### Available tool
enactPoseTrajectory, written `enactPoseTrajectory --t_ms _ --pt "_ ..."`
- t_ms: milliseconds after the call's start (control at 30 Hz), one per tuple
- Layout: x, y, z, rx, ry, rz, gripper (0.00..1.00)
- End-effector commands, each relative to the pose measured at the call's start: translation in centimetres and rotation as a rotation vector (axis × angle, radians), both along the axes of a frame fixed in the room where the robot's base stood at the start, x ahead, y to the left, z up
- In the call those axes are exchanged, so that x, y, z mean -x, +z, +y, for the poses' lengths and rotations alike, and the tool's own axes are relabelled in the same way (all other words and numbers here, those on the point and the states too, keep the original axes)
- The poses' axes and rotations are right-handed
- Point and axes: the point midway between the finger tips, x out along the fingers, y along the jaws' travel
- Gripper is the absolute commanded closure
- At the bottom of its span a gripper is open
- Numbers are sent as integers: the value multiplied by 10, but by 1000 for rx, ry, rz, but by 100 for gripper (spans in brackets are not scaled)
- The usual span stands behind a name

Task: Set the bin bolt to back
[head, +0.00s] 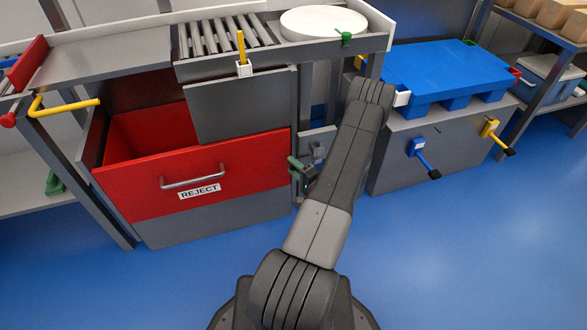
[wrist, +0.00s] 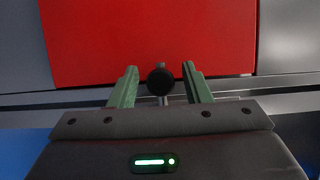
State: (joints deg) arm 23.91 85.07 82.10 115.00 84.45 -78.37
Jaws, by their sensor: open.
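The bin is the red drawer (head: 215,165) with a REJECT label and a bar handle, and it stands pulled out under the roller bench. In the wrist view a round black knob (wrist: 160,80) on a short metal stem, seemingly the bin bolt's knob, stands in front of the red bin panel (wrist: 150,40). My gripper's green fingers (wrist: 160,86) are open, one on each side of the knob, with a gap to each. In the head view my gripper (head: 299,170) is at the bin's right edge, partly behind my forearm. The bolt's position cannot be told there.
A grey bracket (head: 317,150) is on the panel right of the bin. Above are rollers, a white turntable (head: 324,22) and a yellow upright lever (head: 241,48). Right stands a cabinet with blue (head: 418,148) and yellow (head: 490,128) levers under a blue pallet. The front floor is clear.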

Motion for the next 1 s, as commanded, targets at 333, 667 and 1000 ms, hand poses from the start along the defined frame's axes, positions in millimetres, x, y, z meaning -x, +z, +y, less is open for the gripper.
enactPoseTrajectory --t_ms 333,667,1000 --pt "-3 0 2 -1 -1 -1 58" --pt "-3 0 2 -1 0 -1 100" --pt "-16 -4 -35 0 -3 -6 100"
